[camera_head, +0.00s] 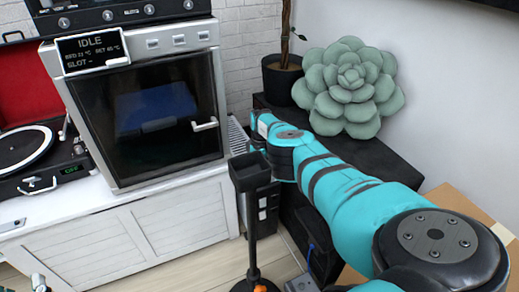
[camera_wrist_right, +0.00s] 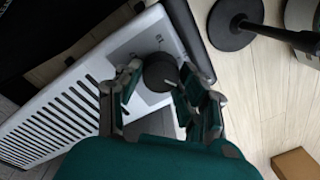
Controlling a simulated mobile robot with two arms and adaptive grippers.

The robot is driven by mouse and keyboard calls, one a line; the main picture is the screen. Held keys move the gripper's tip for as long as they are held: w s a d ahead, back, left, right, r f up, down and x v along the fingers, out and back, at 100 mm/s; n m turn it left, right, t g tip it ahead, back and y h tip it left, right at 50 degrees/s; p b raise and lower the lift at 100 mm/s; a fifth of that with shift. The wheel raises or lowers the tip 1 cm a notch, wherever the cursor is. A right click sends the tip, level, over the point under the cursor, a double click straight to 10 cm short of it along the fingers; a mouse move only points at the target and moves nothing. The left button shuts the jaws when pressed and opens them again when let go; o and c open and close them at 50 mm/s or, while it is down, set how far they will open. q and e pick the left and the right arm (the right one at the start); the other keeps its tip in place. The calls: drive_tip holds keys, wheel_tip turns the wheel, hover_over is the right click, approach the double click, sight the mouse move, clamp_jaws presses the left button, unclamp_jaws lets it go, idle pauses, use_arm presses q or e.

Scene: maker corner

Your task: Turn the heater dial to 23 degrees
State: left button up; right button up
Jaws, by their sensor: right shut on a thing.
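The heater (camera_wrist_right: 62,108) is a pale slotted panel in the right wrist view, with a grey control end. Its round dark dial (camera_wrist_right: 160,70) sits on that end, with a small pale pointer mark. My right gripper (camera_wrist_right: 162,88) has its fingers on both sides of the dial and is shut on it. The dial's numbers are too small to read. In the head view only a strip of the heater (camera_head: 237,137) shows; my right arm hides the dial and the gripper. A small part of my left gripper (camera_head: 36,283) shows at the lower left edge; its jaws are unclear.
A glass-door machine (camera_head: 152,115) with an "IDLE" display (camera_head: 92,48) stands on a white cabinet (camera_head: 160,222), beside a record player (camera_head: 30,150). A dark stand (camera_head: 252,225) rises close to my right arm. A succulent-shaped cushion (camera_head: 350,88) and a cardboard box (camera_head: 470,215) are at right.

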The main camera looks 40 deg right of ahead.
drive_tip(key=shift+d, duration=0.1)
idle(0.3)
drive_tip(key=o, duration=1.2)
drive_tip(key=shift+c, duration=0.2)
